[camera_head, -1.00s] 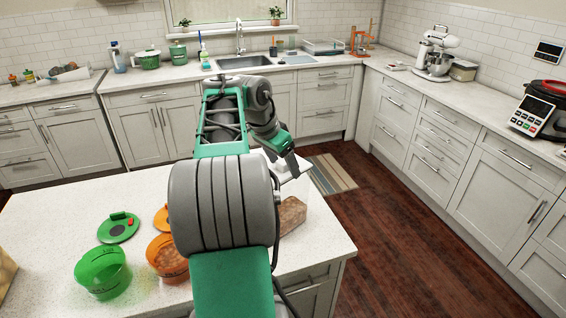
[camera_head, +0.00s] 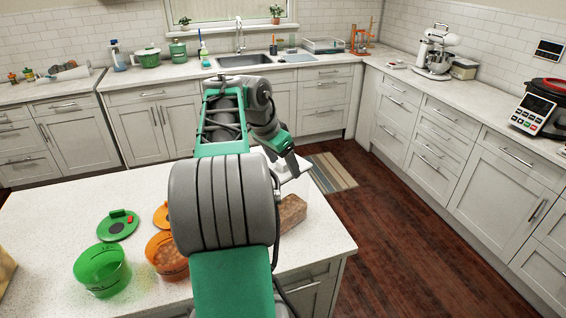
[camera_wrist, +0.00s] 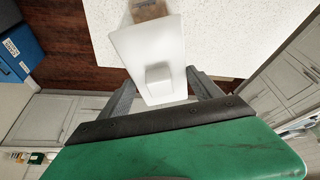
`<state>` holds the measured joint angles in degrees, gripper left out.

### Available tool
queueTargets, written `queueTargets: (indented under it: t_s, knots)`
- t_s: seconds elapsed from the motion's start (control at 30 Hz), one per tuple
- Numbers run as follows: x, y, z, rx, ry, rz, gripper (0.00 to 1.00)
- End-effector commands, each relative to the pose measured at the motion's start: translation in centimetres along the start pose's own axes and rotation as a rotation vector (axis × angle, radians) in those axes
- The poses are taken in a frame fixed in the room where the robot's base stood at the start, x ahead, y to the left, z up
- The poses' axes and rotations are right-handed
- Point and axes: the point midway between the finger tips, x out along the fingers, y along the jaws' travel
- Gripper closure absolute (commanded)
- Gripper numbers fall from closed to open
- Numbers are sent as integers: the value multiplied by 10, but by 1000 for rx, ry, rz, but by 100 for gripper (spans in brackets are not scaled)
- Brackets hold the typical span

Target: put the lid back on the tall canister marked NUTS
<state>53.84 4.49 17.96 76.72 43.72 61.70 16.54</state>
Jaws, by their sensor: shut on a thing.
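My gripper (camera_wrist: 161,84) is shut on the raised knob of a white lid (camera_wrist: 143,42), which fills the space beyond the fingers in the wrist view. In the head view my gripper (camera_head: 288,168) is over the right end of the island, with the white lid partly showing below it. A brown, grainy block-shaped mass (camera_head: 292,213) stands under and in front of it; it also shows past the lid's edge in the wrist view (camera_wrist: 148,10). It may be the contents of a clear canister, but walls and a NUTS mark cannot be made out. My arm hides part of this area.
On the island (camera_head: 50,215) are a green tub (camera_head: 102,270), an orange tub (camera_head: 163,258), a green lid (camera_head: 117,226) and an orange lid (camera_head: 161,216), partly behind my arm. Wooden floor (camera_head: 385,235) lies right of the island. Counters run along the back and right.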

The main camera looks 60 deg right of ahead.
Motion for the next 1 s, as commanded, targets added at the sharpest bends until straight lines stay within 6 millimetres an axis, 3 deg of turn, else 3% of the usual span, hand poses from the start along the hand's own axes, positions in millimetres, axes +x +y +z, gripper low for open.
queueTargets:
  t_s: [0.07,0.1,0.37,0.8,1.0]
  knots:
    - [0,0,0,0,0,0,69]
    - [0,0,0,0,0,0,24]
    - [0,0,0,0,0,0,2]
    - [0,0,0,0,0,0,0]
    - [-14,0,-6,0,0,0,0]
